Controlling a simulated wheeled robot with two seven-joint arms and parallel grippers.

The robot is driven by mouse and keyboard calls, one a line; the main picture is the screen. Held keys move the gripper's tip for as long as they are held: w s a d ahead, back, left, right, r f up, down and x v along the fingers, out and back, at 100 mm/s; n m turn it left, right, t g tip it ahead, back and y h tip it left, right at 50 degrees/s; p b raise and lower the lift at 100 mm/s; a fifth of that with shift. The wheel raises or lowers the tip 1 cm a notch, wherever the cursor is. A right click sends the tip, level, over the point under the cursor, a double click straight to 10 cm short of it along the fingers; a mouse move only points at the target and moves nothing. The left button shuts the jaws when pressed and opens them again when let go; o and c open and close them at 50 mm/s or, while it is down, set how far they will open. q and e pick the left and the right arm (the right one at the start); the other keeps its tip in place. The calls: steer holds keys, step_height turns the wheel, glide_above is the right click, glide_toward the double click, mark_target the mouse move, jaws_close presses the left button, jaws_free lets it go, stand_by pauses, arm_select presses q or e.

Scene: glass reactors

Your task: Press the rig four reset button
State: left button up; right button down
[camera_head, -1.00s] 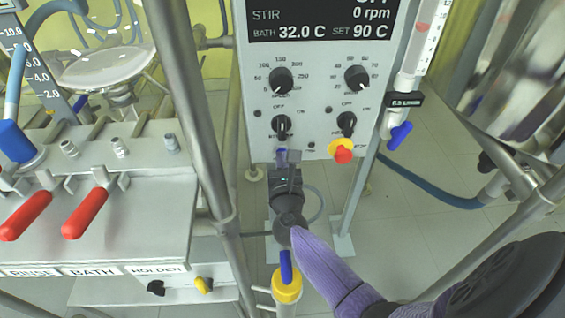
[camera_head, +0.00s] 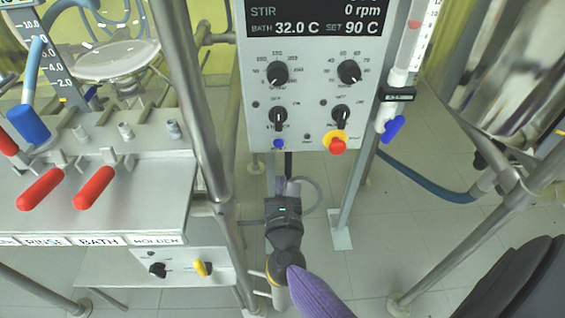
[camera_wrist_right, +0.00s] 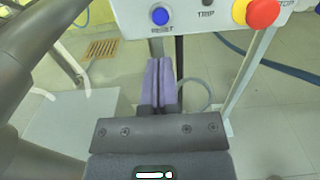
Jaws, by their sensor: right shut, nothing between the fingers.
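The blue reset button (camera_head: 278,144) sits at the lower left of the grey control panel (camera_head: 314,90). In the right wrist view the blue button (camera_wrist_right: 160,16) has a RESET label below it. My right gripper (camera_head: 282,182) is below the button, apart from it in the head view. In the right wrist view its purple fingers (camera_wrist_right: 160,66) are together with nothing between them, their tips just under the label. My left gripper is not in view.
A red mushroom button on a yellow collar (camera_head: 337,144) is to the right on the same panel. A vertical metal post (camera_head: 190,100) stands left of the panel. Red-handled valves (camera_head: 95,188) are on the left bench. A blue hose (camera_head: 425,182) runs at right.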

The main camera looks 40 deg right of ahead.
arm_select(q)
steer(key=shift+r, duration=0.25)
arm_select(e)
steer(key=v, duration=0.3)
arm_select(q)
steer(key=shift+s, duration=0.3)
arm_select(e)
steer(key=shift+f, duration=0.1)
